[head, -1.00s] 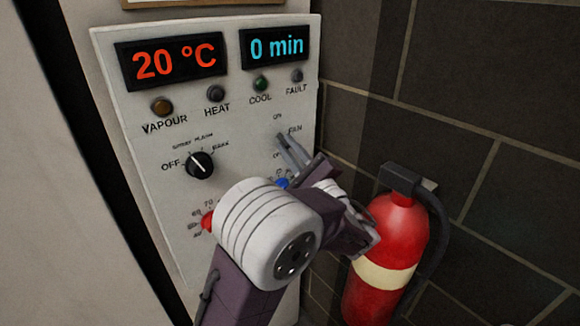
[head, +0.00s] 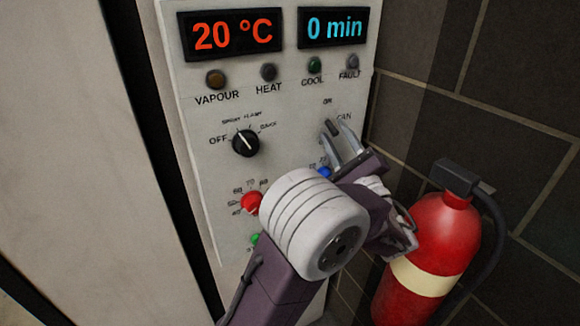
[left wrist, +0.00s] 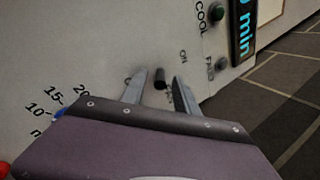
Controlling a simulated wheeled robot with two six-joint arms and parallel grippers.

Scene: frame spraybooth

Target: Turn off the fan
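The fan switch is a small black lever (left wrist: 159,79) on the pale control panel (left wrist: 60,50); in the left wrist view it shows between my left gripper's two fingers, with a gap on each side. In the head view my left gripper (head: 339,134) is at the panel's right side, just below the partly covered FAN label (head: 345,117). Its fingers are apart with nothing held. The fingers hide part of the switch's surroundings, including its lower label, so its position is hard to read. My right gripper is not in view.
The panel also carries a black rotary knob (head: 245,143), a red knob (head: 251,203), a blue knob (head: 323,173) and a green part (head: 255,239). A red fire extinguisher (head: 432,235) stands close to the right of my left arm, before a dark tiled wall (head: 500,100).

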